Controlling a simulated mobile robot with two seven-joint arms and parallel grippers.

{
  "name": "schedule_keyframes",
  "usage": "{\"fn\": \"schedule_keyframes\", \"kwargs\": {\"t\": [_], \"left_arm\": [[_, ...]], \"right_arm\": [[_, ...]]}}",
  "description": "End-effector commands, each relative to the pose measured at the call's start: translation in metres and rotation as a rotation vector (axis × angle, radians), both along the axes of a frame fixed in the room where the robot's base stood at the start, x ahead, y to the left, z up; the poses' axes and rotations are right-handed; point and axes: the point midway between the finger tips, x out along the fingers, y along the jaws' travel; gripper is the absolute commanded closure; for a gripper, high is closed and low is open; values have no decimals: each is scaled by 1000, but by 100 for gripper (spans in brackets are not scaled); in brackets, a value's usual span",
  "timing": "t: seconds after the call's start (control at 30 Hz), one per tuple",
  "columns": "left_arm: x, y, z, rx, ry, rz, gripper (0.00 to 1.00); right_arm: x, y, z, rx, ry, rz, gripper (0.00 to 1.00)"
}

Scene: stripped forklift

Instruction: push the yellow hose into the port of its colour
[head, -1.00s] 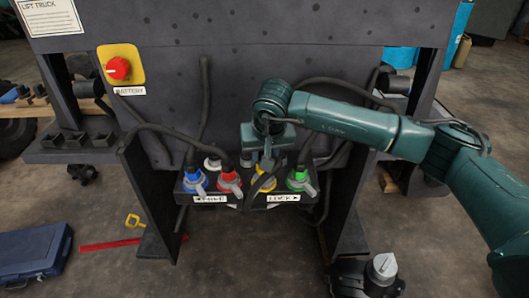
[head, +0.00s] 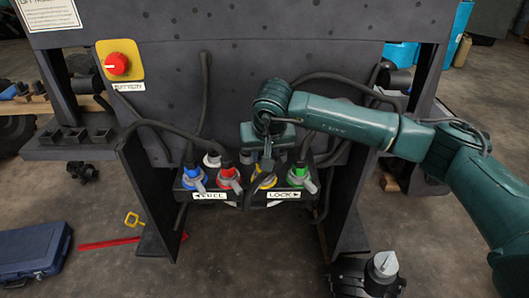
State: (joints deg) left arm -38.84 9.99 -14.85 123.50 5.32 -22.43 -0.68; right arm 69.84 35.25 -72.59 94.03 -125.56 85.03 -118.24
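The port block (head: 220,208) sits low on the forklift front, with blue (head: 194,178), red (head: 230,176), yellow (head: 264,180) and green (head: 299,176) ports in a row. Each has a grey lever. My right gripper (head: 267,160) points down directly above and behind the yellow port. A dark hose piece shows under its fingers, by the yellow port. The fingers are small and dark, so I cannot tell whether they are shut on it or whether the hose is seated. No yellow hose marking is clear.
A red battery knob (head: 117,64) is on the panel at upper left. Dark hoses (head: 205,100) hang near the ports. Dark side plates (head: 150,200) flank the block. A blue case (head: 35,252) and a red bar (head: 110,243) lie on the floor at left.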

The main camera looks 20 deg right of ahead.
Motion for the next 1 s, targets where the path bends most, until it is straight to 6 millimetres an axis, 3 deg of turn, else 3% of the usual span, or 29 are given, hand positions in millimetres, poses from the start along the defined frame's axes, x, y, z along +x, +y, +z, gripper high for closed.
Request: {"fn": "schedule_keyframes", "kwargs": {"t": [0.3, 0.33, 0.6, 1.0], "left_arm": [[0, 0, -1, 0, 0, -1, 64], [0, 0, -1, 0, 0, -1, 64], [0, -1, -1, 0, 0, -1, 64], [0, -3, 6, -46, 3, 10, 64]], "right_arm": [[-1, 0, -3, -1, 3, 0, 100], [-1, 0, -3, -1, 3, 0, 69], [-1, 0, -3, -1, 3, 1, 47], [-1, 0, -4, -2, 5, 0, 45]]}}
